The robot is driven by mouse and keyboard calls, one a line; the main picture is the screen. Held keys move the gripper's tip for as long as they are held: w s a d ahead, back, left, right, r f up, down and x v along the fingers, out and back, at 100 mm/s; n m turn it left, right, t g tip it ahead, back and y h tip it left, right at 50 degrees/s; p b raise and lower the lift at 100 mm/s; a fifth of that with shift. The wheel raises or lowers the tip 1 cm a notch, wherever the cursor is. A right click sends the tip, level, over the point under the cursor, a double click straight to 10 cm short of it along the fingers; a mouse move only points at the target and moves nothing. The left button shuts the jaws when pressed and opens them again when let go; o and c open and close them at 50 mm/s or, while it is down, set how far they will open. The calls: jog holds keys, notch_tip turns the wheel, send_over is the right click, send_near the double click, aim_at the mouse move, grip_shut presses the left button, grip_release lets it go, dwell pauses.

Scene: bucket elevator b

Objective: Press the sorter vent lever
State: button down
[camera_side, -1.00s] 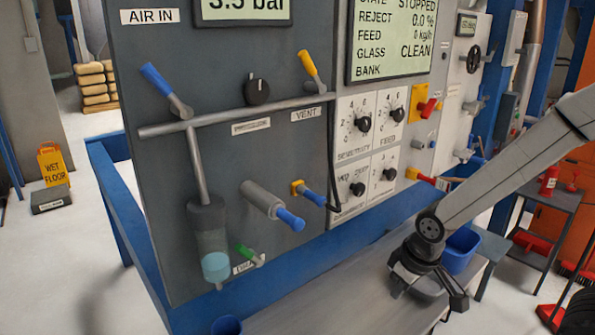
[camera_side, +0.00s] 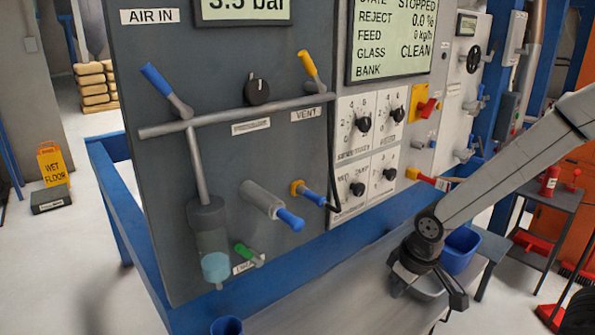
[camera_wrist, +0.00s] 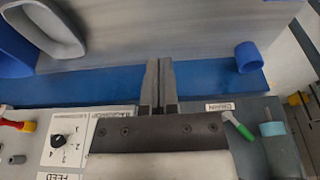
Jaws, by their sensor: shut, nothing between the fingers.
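The vent lever (camera_side: 309,65) has a yellow handle and sits at the upper right of the dark grey panel, above the VENT label (camera_side: 306,114). Its handle leans up and to the left. It does not show in the wrist view. My gripper (camera_wrist: 158,62) is shut and empty, with its two dark fingers side by side. In the side view my gripper (camera_side: 430,285) hangs low over the grey bench, well below and to the right of the lever, not touching it. Its fingertips are hard to make out there.
A horizontal pipe (camera_side: 230,116) runs below the lever. Blue-handled valves (camera_side: 290,220) and a green drain lever (camera_side: 243,251) stick out lower. A knob panel (camera_side: 367,155) is to the right. A blue bin (camera_side: 461,250) and a blue cup (camera_wrist: 249,56) stand near the bench.

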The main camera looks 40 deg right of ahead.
jog(key=w+a+r+n+t+h, duration=0.2)
jog(key=w+r+n+h, duration=0.2)
jog(key=w+r+n, duration=0.3)
jog(key=w+a+r+n+t+h, duration=0.1)
jog(key=w+r+n+t+h, duration=0.3)
jog(key=r, duration=0.5)
jog(key=w+a+r+n+t+h, duration=0.1)
jog(key=a+r+t, duration=0.3)
jog(key=r, duration=0.5)
jog(key=w+a+r+n+t+h, duration=0.2)
jog(key=a+r+n+t, duration=0.1)
jog(key=a+r, duration=0.4)
notch_tip(320, 180, up, 3)
jog(key=shift+a+t, duration=0.35)
jog(key=shift+t, duration=0.55)
jog(key=shift+w, duration=0.15)
